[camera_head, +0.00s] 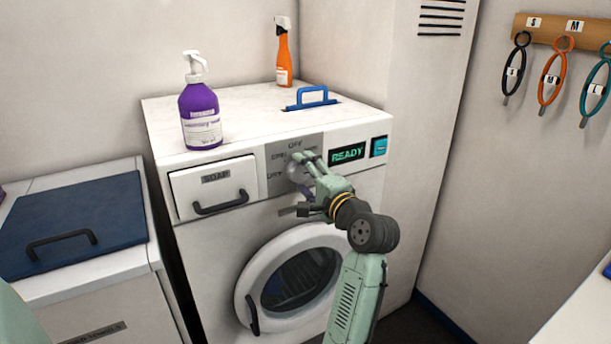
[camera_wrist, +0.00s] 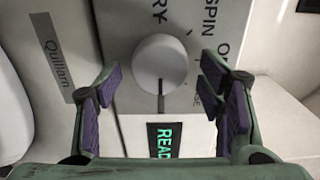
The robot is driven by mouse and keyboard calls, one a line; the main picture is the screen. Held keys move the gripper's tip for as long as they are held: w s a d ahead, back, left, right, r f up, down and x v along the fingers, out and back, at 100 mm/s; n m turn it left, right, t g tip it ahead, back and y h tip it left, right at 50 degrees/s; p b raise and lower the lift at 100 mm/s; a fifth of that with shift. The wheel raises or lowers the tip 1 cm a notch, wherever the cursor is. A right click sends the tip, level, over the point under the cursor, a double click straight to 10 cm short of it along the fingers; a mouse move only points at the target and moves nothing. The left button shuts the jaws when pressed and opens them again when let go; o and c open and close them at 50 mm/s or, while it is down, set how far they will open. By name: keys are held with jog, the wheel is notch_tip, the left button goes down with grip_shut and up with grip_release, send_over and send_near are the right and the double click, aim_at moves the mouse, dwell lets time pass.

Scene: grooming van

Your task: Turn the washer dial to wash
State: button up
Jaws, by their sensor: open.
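The washer dial (camera_wrist: 160,62) is a round, pale knob on the grey panel (camera_wrist: 122,25) of the white washer (camera_head: 222,235). In the wrist view its dark pointer line points down, toward the green READY display (camera_wrist: 164,140). SPIN, OFF and part of DRY show around it; one label beside the right finger is partly covered, and I cannot make out a wash label. My gripper (camera_wrist: 162,80) is open, its purple-padded fingers on either side of the dial in that view, with no clear contact. In the head view my gripper partly hides the dial (camera_head: 295,172).
A soap drawer (camera_head: 215,183) is left of the panel, and the round door (camera_head: 258,258) is below. A purple pump bottle (camera_head: 200,110), an orange spray bottle (camera_head: 284,58) and a blue handle (camera_head: 312,97) are on top. A tall white cabinet (camera_head: 420,130) stands at right.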

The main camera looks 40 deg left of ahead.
jog(key=v, duration=1.2)
dwell(0.3)
